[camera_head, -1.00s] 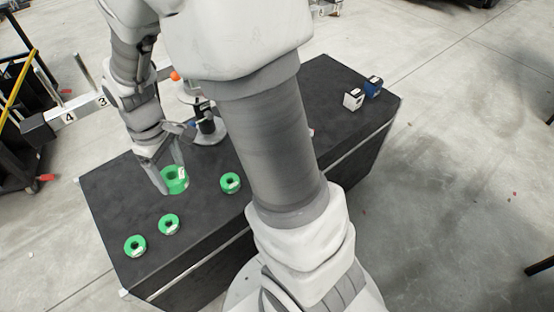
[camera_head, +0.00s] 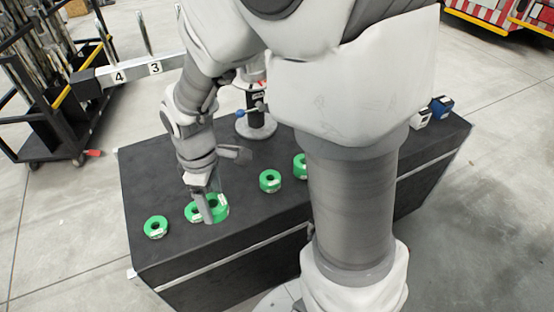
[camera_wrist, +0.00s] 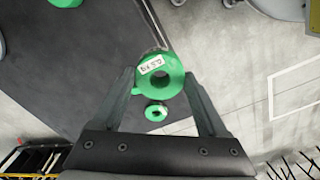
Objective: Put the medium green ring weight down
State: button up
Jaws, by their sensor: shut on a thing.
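My gripper (camera_head: 210,207) is shut on a green ring weight (camera_head: 222,207), with a fingertip on either side of it. In the wrist view the held ring (camera_wrist: 177,76) has a white label and looks larger than a second green ring (camera_wrist: 156,112) beyond it. In the head view the held ring partly overlaps a neighbouring green ring (camera_head: 192,212). The held ring is over the black table near its front edge; I cannot tell whether it touches the surface.
Other green rings stand at the left (camera_head: 156,227), to the right (camera_head: 270,181) and beside my arm (camera_head: 299,167). The black table (camera_head: 150,185) also bears a stand (camera_head: 256,120) with a grey base and small white (camera_head: 420,118) and blue (camera_head: 442,106) boxes. A numbered rack (camera_head: 140,70) is behind left.

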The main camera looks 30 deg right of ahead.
jog(key=w+d+f+b, duration=0.1)
jog(key=w+d+f, duration=0.1)
jog(key=w, duration=0.1)
jog(key=w+d+f+b, duration=0.1)
jog(key=w+d+f, duration=0.1)
jog(key=w, duration=0.1)
jog(key=w+d+f+b, duration=0.1)
jog(key=w+d+f, duration=0.2)
jog(key=shift+w+b, duration=0.2)
jog(key=shift+b, duration=0.15)
jog(key=shift+f+b, duration=0.85)
jog(key=shift+f, duration=1.1)
jog(key=shift+f, duration=0.1)
jog(key=o, duration=0.9)
jog(key=shift+c, duration=0.2)
notch_tip(320, 180, up, 12)
jog(key=p, duration=0.4)
jog(key=s+r+m+t, duration=0.2)
jog(key=s+r+m, duration=0.3)
jog(key=s, duration=0.5)
jog(key=s+r+m+t, duration=0.3)
jog(key=s+r+m, duration=0.3)
jog(key=s+r, duration=0.3)
jog(key=shift+s+d+r+t, duration=0.3)
jog(key=shift+s+d+r, duration=0.1)
jog(key=shift+r, duration=0.2)
